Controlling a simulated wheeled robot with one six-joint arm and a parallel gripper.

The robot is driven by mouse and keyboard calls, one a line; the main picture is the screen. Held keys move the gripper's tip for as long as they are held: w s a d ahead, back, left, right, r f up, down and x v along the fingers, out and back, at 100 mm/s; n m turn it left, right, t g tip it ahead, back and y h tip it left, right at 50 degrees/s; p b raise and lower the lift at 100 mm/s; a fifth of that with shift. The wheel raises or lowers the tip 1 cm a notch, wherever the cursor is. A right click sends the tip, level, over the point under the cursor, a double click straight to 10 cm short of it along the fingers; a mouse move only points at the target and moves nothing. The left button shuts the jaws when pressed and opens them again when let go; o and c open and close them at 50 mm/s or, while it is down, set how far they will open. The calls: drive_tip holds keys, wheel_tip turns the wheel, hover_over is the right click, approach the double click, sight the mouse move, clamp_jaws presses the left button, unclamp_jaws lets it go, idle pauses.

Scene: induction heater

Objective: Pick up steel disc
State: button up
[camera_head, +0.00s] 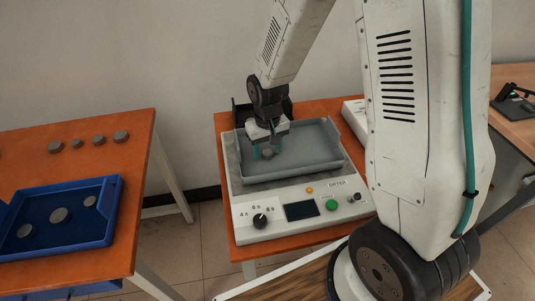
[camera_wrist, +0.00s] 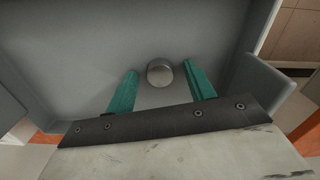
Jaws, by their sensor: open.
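A small grey steel disc (camera_wrist: 160,73) lies on the floor of the grey tray in the wrist view. It also shows in the head view (camera_head: 268,153), partly hidden beside the fingers. My gripper (camera_wrist: 165,84) is open, with a green finger on each side of the disc. A gap shows between the disc and each finger. In the head view my gripper (camera_head: 266,150) reaches down into the tray. The grey tray (camera_head: 328,160) sits on top of the heater (camera_head: 290,217), which has a front panel with knobs and a screen.
On the left, an orange table (camera_head: 130,150) holds a blue tray (camera_head: 105,220) with several discs. Several more discs (camera_head: 98,140) lie behind that tray. The grey tray's walls surround my fingers. A white box (camera_head: 355,115) stands to the right of the tray.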

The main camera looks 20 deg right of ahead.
drive_tip(key=c, duration=1.1)
drive_tip(key=shift+r, duration=0.1)
